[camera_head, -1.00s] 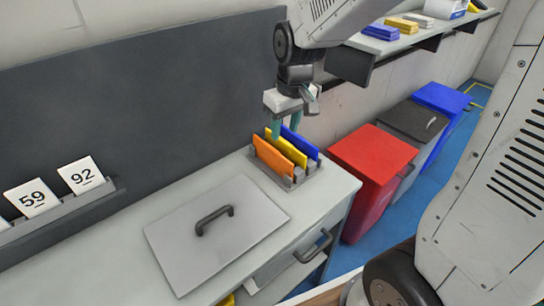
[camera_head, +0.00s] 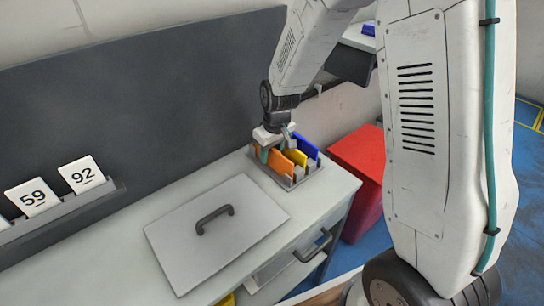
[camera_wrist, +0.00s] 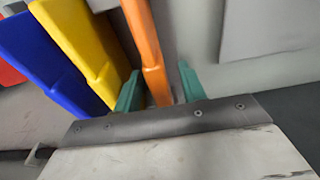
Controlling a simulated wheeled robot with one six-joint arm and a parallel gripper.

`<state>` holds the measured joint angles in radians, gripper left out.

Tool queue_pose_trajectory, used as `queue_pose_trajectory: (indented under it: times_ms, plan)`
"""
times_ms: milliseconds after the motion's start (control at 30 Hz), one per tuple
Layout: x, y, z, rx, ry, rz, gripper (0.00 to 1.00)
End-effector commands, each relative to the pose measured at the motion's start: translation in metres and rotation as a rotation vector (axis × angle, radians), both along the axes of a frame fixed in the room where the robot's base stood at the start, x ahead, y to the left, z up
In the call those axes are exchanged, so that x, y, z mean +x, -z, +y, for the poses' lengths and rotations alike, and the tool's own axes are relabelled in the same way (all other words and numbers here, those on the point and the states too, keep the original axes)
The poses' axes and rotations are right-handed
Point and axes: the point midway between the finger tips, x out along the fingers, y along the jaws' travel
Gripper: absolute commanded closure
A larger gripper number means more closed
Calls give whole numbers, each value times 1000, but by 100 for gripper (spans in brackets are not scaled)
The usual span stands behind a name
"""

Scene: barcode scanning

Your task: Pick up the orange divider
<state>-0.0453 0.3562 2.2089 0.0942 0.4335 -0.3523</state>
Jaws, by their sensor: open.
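The orange divider (camera_head: 272,167) stands upright in a grey holder (camera_head: 290,186) on the counter, leftmost of three dividers. In the wrist view the orange divider (camera_wrist: 148,45) runs down between the two green fingers of my gripper (camera_wrist: 160,88). The fingers are open, one on each side of it. In the head view my gripper (camera_head: 272,148) is down over the back end of the orange divider. The yellow divider (camera_head: 297,156) and the blue divider (camera_head: 306,146) stand beside it to the right. The yellow (camera_wrist: 85,45) and blue (camera_wrist: 40,60) dividers lie left of the fingers in the wrist view.
A grey lid with a dark handle (camera_head: 245,225) lies on the counter left of the holder. A dark panel (camera_head: 150,110) rises behind the counter. A red bin (camera_head: 357,165) stands right of the counter.

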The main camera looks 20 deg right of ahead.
Motion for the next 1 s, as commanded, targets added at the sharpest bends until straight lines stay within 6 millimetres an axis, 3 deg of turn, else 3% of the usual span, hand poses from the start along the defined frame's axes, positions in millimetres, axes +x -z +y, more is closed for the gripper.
queue_pose_trajectory:
  times_ms: [233, 400, 767, 1000]
  plan:
    - [0, 2, 0, 0, 0, -1, 59]
    - [0, 2, 0, 0, 1, 0, 100]
    - [1, -3, 0, 1, 1, -2, 100]
    - [1, -45, 0, 1, 1, -6, 100]
